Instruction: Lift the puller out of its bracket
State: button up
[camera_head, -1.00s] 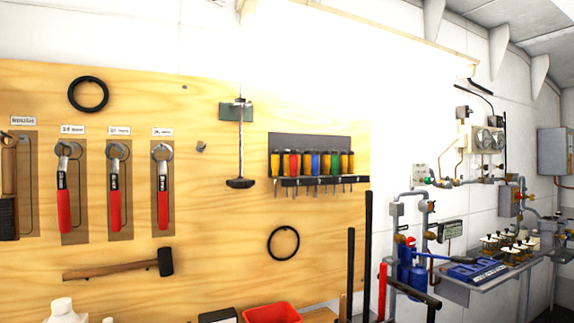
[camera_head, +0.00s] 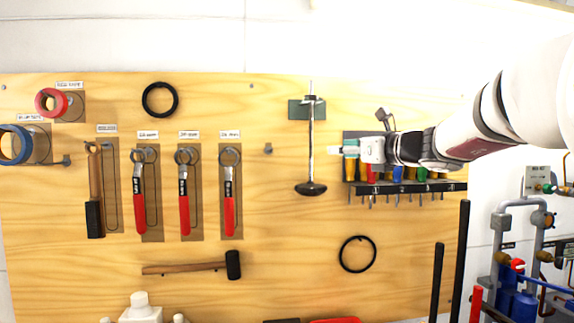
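The puller (camera_head: 311,145) is a thin metal rod with a dark, wide foot at its lower end. It hangs upright in a dark green bracket (camera_head: 295,109) on the plywood board; the bracket is around its upper part. My gripper (camera_head: 334,150) reaches in from the right, its tip a little to the right of the rod at mid height. A gap shows between them in the picture; the depth between them is unclear. The fingers are small and seen from the side, so their opening cannot be made out.
A screwdriver rack (camera_head: 410,188) is on the board behind my gripper and arm. Wrenches (camera_head: 184,190) hang to the left, a mallet (camera_head: 200,264) below, and a black ring (camera_head: 357,254) at lower right. Dark upright bars (camera_head: 460,260) and pipework stand at the right.

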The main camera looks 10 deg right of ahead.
jog(key=m+p, duration=0.1)
send_near(312, 143)
jog(key=w+a+f, duration=0.1)
jog(key=w, duration=0.1)
jog(key=shift+w+a+t, duration=0.15)
jog(key=shift+w+a, duration=0.05)
jog(key=shift+w, duration=0.25)
jog(key=shift+w+a+t, duration=0.15)
jog(key=shift+w, duration=0.3)
jog(key=p+x, duration=0.1)
jog(key=x, duration=0.2)
jog(key=shift+w+a+r+p, duration=0.15)
jog(key=shift+w+r+p, duration=0.1)
jog(key=shift+p, duration=0.1)
jog(key=shift+w+a, duration=0.25)
jog(key=shift+w, duration=0.45)
grip_shut()
